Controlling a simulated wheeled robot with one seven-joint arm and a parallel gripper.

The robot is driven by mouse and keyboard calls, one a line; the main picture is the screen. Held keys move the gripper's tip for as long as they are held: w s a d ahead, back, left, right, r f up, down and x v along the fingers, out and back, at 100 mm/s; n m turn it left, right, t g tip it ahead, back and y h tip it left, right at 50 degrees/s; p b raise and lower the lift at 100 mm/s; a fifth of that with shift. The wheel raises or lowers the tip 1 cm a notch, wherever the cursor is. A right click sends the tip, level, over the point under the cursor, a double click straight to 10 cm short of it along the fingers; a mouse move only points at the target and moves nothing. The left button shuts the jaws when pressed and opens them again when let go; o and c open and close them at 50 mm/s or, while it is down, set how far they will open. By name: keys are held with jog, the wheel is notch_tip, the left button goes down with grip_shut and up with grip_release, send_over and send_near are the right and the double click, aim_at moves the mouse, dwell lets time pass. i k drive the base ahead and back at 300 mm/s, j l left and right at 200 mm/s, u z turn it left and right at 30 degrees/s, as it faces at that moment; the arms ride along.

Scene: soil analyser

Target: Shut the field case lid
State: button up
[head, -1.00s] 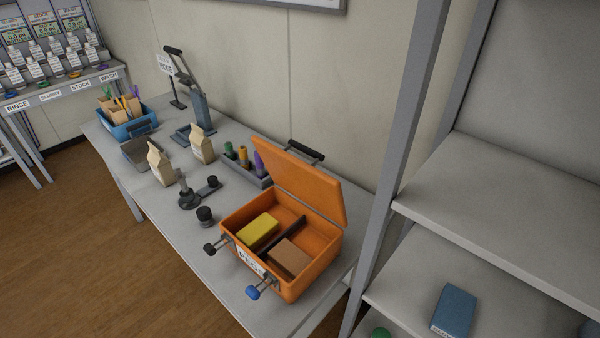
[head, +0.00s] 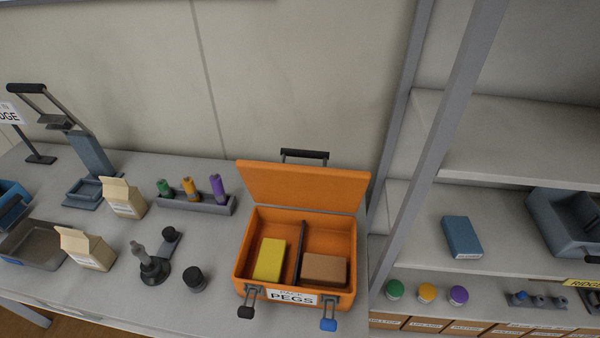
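The orange field case (head: 354,262) stands on the grey bench in the head view, with its front facing me. Its lid (head: 302,186) is open, tilted up and back toward the wall, with a black handle (head: 304,154) at its top edge. Inside, a dark divider separates a yellow block (head: 270,259) on the left from a brown block (head: 324,269) on the right. A label reading "PEGS" (head: 291,297) is on the front, between a latch with a black knob (head: 246,311) and one with a blue knob (head: 328,324). My gripper is not in view.
A rack of coloured tubes (head: 195,205), paper bags (head: 124,199), a dark stand (head: 155,268) and a small black-capped item (head: 194,280) are left of the case. A shelf post (head: 436,150) and shelves (head: 520,155) are close on the right.

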aim_at(324, 188)
jog(key=i+j+z, duration=0.2)
jog(key=j+z, duration=0.25)
jog(key=j, duration=0.7)
jog(key=j+z, duration=0.45)
jog(key=j, duration=0.7)
jog(key=i+j, duration=0.15)
jog(key=j, duration=0.15)
jog(key=i+j+z, duration=0.15)
jog(key=j, duration=0.15)
jog(key=i+j, duration=0.1)
jog(key=j, duration=0.2)
jog(key=i+j+z, duration=0.15)
jog(key=j, duration=0.2)
